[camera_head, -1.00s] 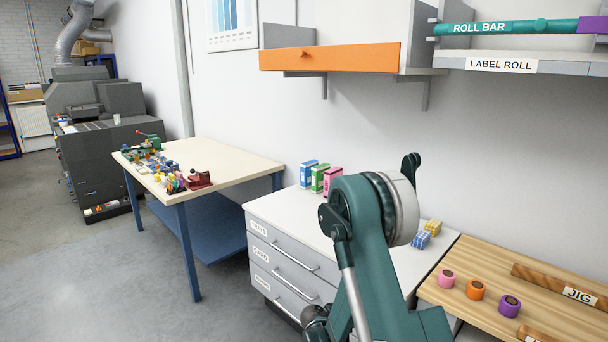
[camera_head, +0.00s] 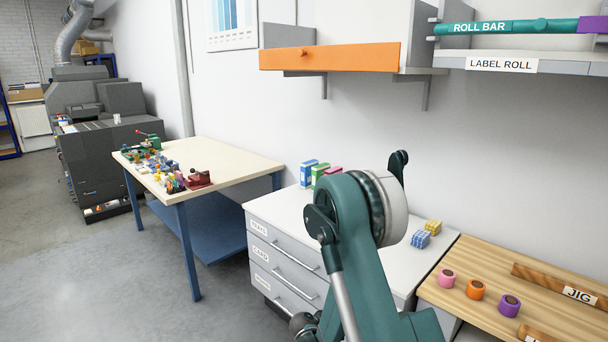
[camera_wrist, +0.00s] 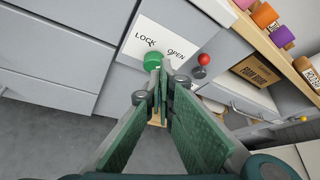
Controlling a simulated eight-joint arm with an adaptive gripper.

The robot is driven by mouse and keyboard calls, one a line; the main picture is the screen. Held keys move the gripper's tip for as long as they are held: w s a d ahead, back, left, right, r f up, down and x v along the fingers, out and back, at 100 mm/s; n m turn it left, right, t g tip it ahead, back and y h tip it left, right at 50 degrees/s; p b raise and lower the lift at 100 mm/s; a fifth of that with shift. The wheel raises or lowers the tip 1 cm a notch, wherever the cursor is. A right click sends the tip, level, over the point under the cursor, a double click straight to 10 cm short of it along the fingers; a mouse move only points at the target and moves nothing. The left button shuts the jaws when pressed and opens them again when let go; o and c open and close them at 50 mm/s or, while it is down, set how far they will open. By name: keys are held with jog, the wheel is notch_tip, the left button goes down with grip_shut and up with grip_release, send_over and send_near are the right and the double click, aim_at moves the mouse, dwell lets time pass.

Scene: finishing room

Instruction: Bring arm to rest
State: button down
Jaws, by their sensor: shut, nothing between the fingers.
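My gripper (camera_wrist: 161,88) shows in the wrist view with its two green fingers closed together at the tips and nothing between them. Its tips appear in front of a white panel (camera_wrist: 133,44) marked LOCK and OPEN, partly covering the area below a green knob (camera_wrist: 152,61). I cannot tell whether they touch it. In the head view my folded teal arm stands in front of the white drawer cabinet (camera_head: 270,211); the gripper itself does not show there.
A red ball knob (camera_wrist: 203,59) is right of the panel. Small boxes (camera_head: 308,172) stand on the cabinet, partly behind my arm. A wooden bench (camera_head: 440,292) at right holds several coloured rolls (camera_head: 475,290). An orange-fronted shelf (camera_head: 335,58) hangs above. Floor (camera_head: 120,270) at left is clear.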

jog(key=s+d+r+m+y+p, duration=0.1)
jog(key=s+r+m+y, duration=0.1)
jog(key=s+r+m, duration=0.45)
jog(key=s+d+r+m+y, duration=0.1)
jog(key=s+r+m+y, duration=0.15)
jog(key=r, duration=0.65)
jog(key=s+d+r+m+y+p, duration=0.1)
jog(key=s+r+m, duration=0.35)
jog(key=r, duration=0.35)
jog(key=s+a+r+m+y, duration=0.1)
jog(key=s+r+m+y, duration=0.1)
jog(key=s+m, duration=0.3)
jog(key=s+a+r+m+y+p, duration=0.1)
jog(key=s+r+m, duration=0.3)
jog(key=s, duration=0.8)
jog(key=s+a+r+m+y, duration=0.2)
jog(key=s+r+m, duration=0.2)
jog(key=s+m, duration=0.4)
jog(key=shift+s+t+y, duration=0.2)
jog(key=shift+t+y, duration=0.1)
jog(key=shift+y, duration=0.05)
jog(key=c, duration=3.2)
grip_release()
jog(key=shift+a+r, duration=0.1)
